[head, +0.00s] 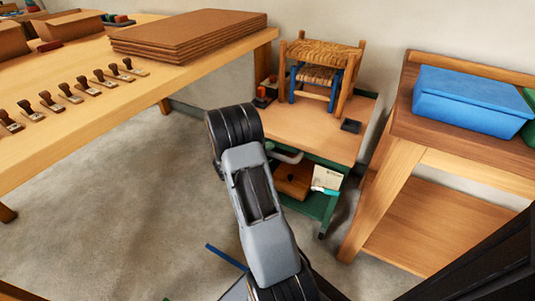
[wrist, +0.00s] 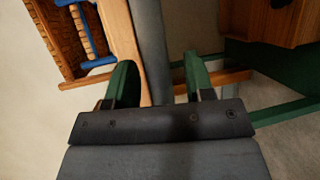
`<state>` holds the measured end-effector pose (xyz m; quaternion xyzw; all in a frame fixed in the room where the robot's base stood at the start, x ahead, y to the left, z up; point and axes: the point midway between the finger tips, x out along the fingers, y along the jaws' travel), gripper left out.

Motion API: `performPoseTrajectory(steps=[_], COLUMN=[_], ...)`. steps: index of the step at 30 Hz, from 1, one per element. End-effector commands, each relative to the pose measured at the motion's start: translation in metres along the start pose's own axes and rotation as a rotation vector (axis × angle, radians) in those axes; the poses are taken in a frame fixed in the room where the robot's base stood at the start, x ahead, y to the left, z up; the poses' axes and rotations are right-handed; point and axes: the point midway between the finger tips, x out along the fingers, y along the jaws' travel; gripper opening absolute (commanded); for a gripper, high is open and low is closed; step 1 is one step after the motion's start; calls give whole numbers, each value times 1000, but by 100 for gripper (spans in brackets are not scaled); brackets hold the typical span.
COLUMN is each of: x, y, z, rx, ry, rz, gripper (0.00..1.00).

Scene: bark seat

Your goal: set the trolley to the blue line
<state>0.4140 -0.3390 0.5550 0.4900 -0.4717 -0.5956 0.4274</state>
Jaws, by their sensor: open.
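The trolley (head: 305,128) has a wooden top and a green frame. It stands between the long workbench and the right-hand bench. Its pale grey handle (head: 289,156) shows partly beside my arm in the head view. In the wrist view my gripper (wrist: 156,64) is open, with one green-padded finger on each side of a grey bar (wrist: 153,40), which looks like the handle. Contact cannot be told. My arm hides the gripper in the head view. A short blue line (head: 226,257) lies on the floor, left of my arm and apart from the trolley.
A woven stool (head: 322,54) and a smaller blue-framed one (head: 315,75) stand on the trolley top. A box and a teal-handled tool sit on its lower shelf. The workbench (head: 185,62) is left; the bench with a blue bin (head: 470,100) is close right. Left floor is clear.

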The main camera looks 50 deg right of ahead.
Motion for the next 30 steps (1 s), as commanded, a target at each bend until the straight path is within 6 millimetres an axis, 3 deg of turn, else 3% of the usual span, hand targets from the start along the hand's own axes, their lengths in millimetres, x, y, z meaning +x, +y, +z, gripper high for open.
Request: performPoseTrajectory(steps=[8,23,30], x=[1,1,0], y=[0,0,0], z=[0,0,0], rx=[0,0,0], ry=[1,1,1], rz=[0,0,0], gripper=[48,1,0])
